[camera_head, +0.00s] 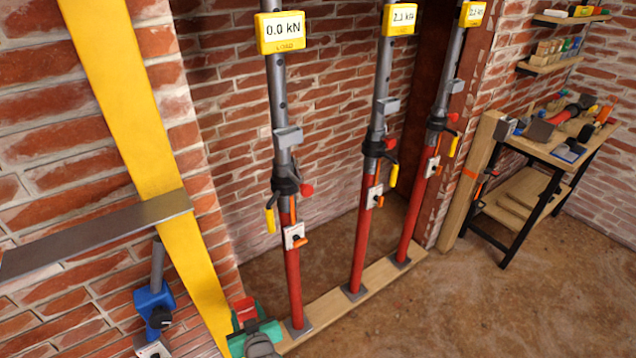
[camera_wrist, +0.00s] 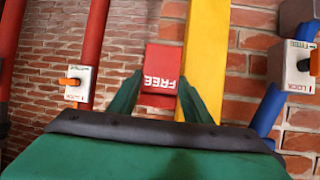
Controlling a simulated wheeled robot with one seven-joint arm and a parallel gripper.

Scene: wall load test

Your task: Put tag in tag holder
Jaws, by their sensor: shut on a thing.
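A red tag (camera_wrist: 164,62) with white letters reading FREE, upside down in the wrist view, is between the green fingers of my gripper (camera_wrist: 160,86). My gripper is shut on it. In the head view my green gripper (camera_head: 256,338) is low at the bottom, left of the foot of the nearest red prop, with the red tag (camera_head: 245,308) just beyond it. The tag is in front of the brick wall and beside the yellow upright; I cannot tell whether it touches either. I cannot make out a tag holder for certain.
Three red and grey props (camera_head: 294,265) stand on a wooden sole plate (camera_head: 330,315); the nearest display (camera_head: 281,32) reads 0.0 kN. A yellow upright (camera_head: 150,150) crosses a metal bar (camera_head: 90,232). A blue fitting (camera_head: 154,303) is lower left. A workbench (camera_head: 545,150) stands right, past open floor.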

